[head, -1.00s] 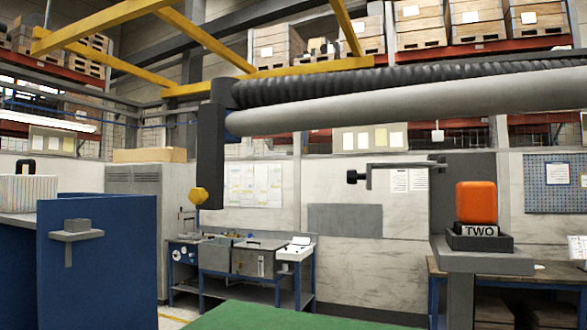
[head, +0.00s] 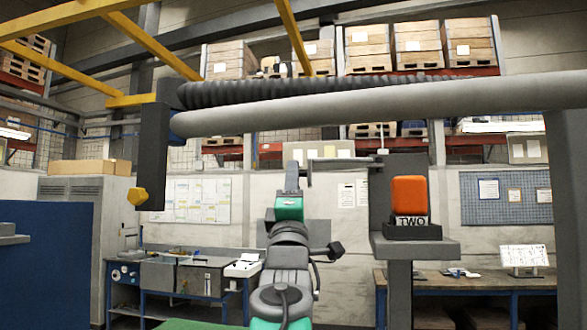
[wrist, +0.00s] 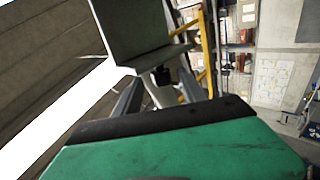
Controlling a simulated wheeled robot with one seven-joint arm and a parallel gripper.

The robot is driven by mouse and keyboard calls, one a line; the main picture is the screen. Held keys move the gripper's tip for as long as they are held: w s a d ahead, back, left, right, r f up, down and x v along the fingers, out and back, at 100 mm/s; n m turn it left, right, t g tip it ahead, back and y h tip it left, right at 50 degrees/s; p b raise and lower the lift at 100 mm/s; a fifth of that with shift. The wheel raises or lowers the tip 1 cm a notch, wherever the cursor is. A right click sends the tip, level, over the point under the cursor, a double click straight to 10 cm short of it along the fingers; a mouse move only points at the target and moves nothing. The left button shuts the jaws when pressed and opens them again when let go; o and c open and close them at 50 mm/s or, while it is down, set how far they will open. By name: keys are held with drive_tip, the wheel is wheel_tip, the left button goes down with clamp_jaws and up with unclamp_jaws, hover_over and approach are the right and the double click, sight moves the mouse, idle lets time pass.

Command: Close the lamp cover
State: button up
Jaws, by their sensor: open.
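My arm rises in the lower middle of the head view, with my gripper (head: 292,167) pointing up at its top. In the wrist view my gripper (wrist: 161,82) has two grey fingers spread apart, with nothing held. In the head view a thin grey bracket (head: 340,159) runs right from behind my gripper. No part is clearly marked as the lamp cover; the panel and knob may belong to it.
A long grey horizontal beam (head: 370,106) with a ribbed hose (head: 320,91) crosses above my gripper. Right of my gripper, an orange block (head: 410,194) sits on a grey shelf (head: 425,249). Workbenches stand behind.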

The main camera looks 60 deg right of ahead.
drive_tip(key=p+x, duration=0.2)
drive_tip(key=x, duration=0.4)
drive_tip(key=shift+p, duration=0.35)
drive_tip(key=shift+c, duration=0.5)
clamp_jaws()
idle(0.4)
